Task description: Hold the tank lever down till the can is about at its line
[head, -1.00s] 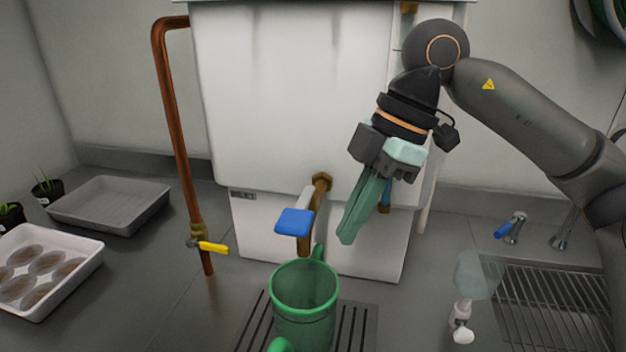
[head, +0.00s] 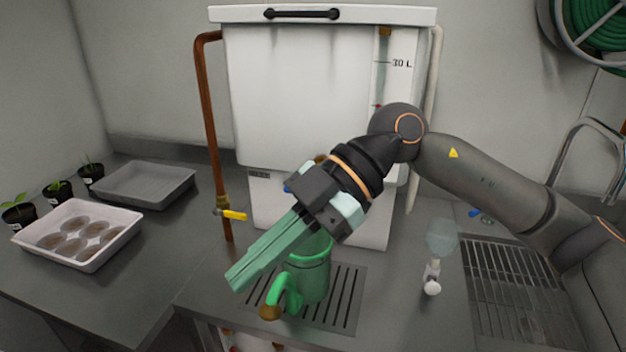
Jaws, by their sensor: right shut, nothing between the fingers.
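The white tank (head: 300,90) stands at the back of the counter, with a gauge strip (head: 383,75) marked 30 L on its right side. The green can (head: 316,282) stands upright below the tank's tap. My right gripper (head: 238,278) is shut and empty, its green fingers pointing down and left across the can's upper part in the picture. It hides the can's mouth and most of the tap. Only a small bit of the blue lever (head: 288,188) shows beside the gripper. I cannot see the can's line or water level. My left gripper is out of view.
A slotted drain plate (head: 346,305) lies under the can. A copper pipe (head: 207,120) with a yellow-handled valve (head: 233,215) runs left of the tank. A white tray (head: 120,238), grey tray (head: 150,198) and potted plants are left. A clear-headed sprayer-like item (head: 440,240) and sink rack (head: 500,285) are right.

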